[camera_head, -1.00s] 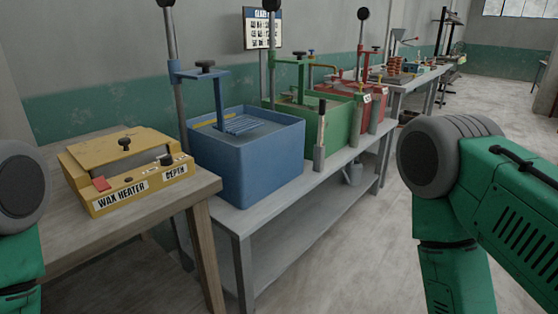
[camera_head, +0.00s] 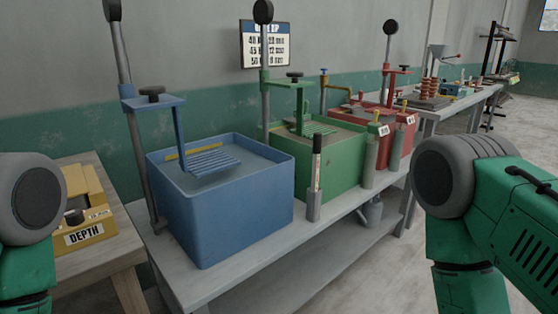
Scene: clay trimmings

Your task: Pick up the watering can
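A small grey watering can (camera_head: 371,214) shows low down, under the front edge of the grey bench's top, below the red and green tanks. It looks to sit on the bench's lower shelf, and its upper part is partly hidden by the bench top. It is well ahead of me and apart from both arms. My left and right arms show only as green and grey links at the picture's sides. Neither gripper is in view.
The grey bench (camera_head: 208,285) carries a blue tank (camera_head: 230,220), a green tank (camera_head: 318,172) and a red tank (camera_head: 372,122). A wooden table (camera_head: 110,262) with a yellow wax heater (camera_head: 92,230) stands at left. Open floor (camera_head: 395,285) lies right of the bench.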

